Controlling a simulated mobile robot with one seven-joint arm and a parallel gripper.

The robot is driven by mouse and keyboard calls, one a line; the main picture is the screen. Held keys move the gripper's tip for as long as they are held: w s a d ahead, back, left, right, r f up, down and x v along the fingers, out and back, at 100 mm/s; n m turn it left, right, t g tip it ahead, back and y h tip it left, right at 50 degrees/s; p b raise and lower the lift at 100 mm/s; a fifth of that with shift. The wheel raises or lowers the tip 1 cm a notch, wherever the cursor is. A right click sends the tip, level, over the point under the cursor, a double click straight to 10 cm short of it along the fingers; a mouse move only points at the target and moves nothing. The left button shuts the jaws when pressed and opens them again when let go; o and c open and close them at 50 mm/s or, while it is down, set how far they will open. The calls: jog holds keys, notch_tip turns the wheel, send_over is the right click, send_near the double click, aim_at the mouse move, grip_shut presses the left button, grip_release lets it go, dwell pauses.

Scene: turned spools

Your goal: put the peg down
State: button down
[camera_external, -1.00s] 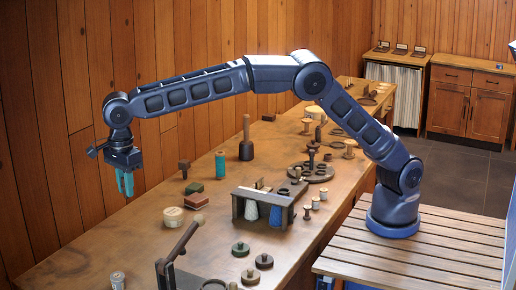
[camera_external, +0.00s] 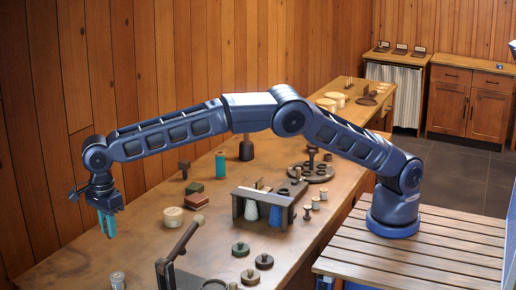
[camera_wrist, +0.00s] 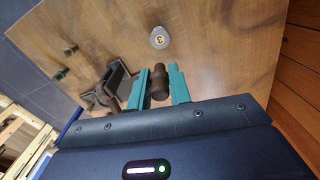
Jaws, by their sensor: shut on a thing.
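My gripper (camera_external: 107,232) hangs at the left of the external view, its teal fingers pointing down over the near left part of the workbench (camera_external: 75,262). In the wrist view the fingers (camera_wrist: 158,70) are closed on the peg (camera_wrist: 159,88), a short dark brown turned piece with a wider head. The peg sits between the two fingers. In the external view I cannot make out the peg at the fingers. The gap between peg and bench top is hard to judge.
A small pale cylinder (camera_external: 117,281) stands near the front edge of the bench. A dark fixture with a long handle (camera_external: 180,242) is right of my gripper. A round tan box (camera_external: 173,216) and several blocks lie farther back. Bare bench surrounds the gripper.

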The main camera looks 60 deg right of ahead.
notch_tip(320, 180, down, 12)
jog(key=shift+f, duration=0.15)
dwell(0.5)
jog(key=shift+f, duration=0.15)
jog(key=c, duration=1.3)
grip_release()
notch_tip(320, 180, up, 12)
jog(key=shift+r, duration=0.15)
